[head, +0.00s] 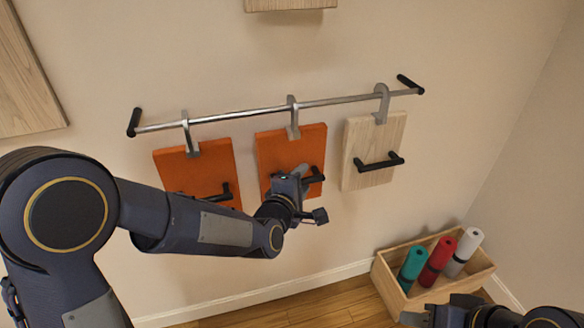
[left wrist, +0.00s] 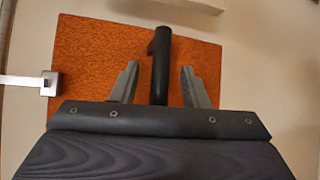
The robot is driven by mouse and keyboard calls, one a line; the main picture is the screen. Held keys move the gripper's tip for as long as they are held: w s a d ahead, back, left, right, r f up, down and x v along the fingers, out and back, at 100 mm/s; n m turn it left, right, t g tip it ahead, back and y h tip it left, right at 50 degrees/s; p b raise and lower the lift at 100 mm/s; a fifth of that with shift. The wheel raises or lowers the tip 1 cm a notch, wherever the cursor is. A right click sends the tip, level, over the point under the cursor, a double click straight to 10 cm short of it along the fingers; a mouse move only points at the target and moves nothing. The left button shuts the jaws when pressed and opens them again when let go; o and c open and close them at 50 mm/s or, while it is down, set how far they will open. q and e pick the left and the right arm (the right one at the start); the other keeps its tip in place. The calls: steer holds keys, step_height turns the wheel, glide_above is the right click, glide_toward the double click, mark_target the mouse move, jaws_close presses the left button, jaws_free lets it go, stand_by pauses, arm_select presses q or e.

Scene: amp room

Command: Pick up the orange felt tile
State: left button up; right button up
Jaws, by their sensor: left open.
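Two orange felt tiles hang by metal hooks from a wall rail: the left one (head: 192,165) and the middle one (head: 282,148). Each has a black bar handle. My left gripper (head: 308,190) is at the middle tile's handle (head: 316,176) and partly covers it. In the left wrist view, an orange tile (left wrist: 95,65) fills much of the picture. Its black handle (left wrist: 160,55) stands between the two open fingers of my left gripper (left wrist: 160,85), with gaps on both sides. My right gripper (head: 422,316) is at the bottom right, partly cut off.
The metal rail (head: 250,111) has black end brackets. A pale wooden tile (head: 384,135) with a black handle hangs at its right. A wooden box (head: 385,275) with green, red and white rolls stands on the floor at the right. My left arm crosses before the left tile.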

arm_select(q)
steer(key=shift+c, duration=0.4)
jaws_close()
steer(key=shift+r, duration=0.1)
